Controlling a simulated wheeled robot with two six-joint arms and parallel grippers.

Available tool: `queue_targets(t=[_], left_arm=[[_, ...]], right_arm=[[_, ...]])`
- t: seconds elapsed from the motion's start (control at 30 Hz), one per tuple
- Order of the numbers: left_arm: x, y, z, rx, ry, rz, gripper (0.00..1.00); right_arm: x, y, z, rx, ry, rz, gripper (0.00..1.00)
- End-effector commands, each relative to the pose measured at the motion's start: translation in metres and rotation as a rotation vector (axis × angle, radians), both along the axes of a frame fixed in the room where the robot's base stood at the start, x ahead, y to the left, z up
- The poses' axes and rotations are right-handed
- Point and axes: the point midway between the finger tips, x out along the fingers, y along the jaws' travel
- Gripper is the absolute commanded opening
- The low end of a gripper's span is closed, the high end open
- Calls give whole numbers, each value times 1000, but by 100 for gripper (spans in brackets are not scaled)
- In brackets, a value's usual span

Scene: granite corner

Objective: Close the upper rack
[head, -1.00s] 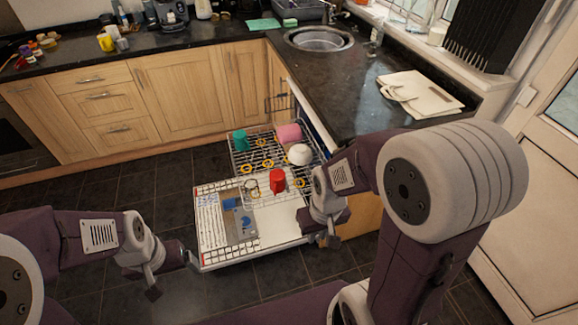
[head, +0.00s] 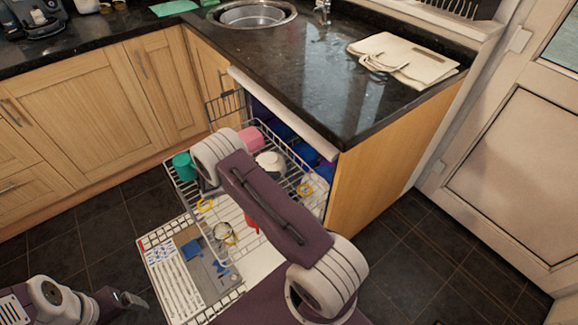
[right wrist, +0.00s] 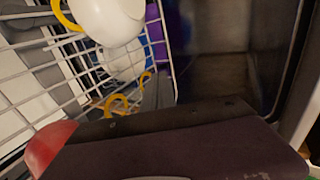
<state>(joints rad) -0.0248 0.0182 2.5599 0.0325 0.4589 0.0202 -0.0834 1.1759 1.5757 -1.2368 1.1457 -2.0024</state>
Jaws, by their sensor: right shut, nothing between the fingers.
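The upper rack (head: 183,193) is a grey wire rack pulled out of the dishwasher under the counter. It holds a green cup (head: 184,166), a pink cup (head: 250,138), a white bowl (head: 270,162) and a red cup, mostly hidden by my right arm. The rack wires (right wrist: 75,75) also show in the right wrist view, with a white bowl and yellow handles. My right arm reaches across above the rack, its far joint near the rack's left side. My right gripper is shut and empty; its fingertips are largely hidden. My left gripper (head: 132,300) is low at left, apart from the rack.
The dishwasher door (head: 262,262) lies open below the rack. The granite counter (head: 310,75) overhangs the opening, with a wooden end panel (head: 385,170) at right. A cream bag (head: 405,60) lies on the counter. Dark floor tiles at left are clear.

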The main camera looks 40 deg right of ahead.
Motion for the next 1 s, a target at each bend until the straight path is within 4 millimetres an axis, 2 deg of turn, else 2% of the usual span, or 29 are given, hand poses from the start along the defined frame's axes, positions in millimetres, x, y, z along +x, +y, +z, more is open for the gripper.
queue_targets(t=[0.17, 0.27, 0.7, 0.83, 1.0], left_arm=[[0, 0, -2, 0, 1, 0, 86], [0, 0, -5, 0, 1, 0, 86], [0, 0, -28, 0, 1, 0, 86], [0, 0, -31, 0, 1, 0, 86], [0, 0, -33, 0, 1, 0, 86]], right_arm=[[-1, -1, -2, 3, -3, -4, 0], [-1, -9, -7, 4, -3, -5, 0], [-7, -88, -55, 6, -4, -9, 0], [-8, -109, -53, 5, -6, -8, 0], [-8, -124, -52, 6, -6, -7, 0]])
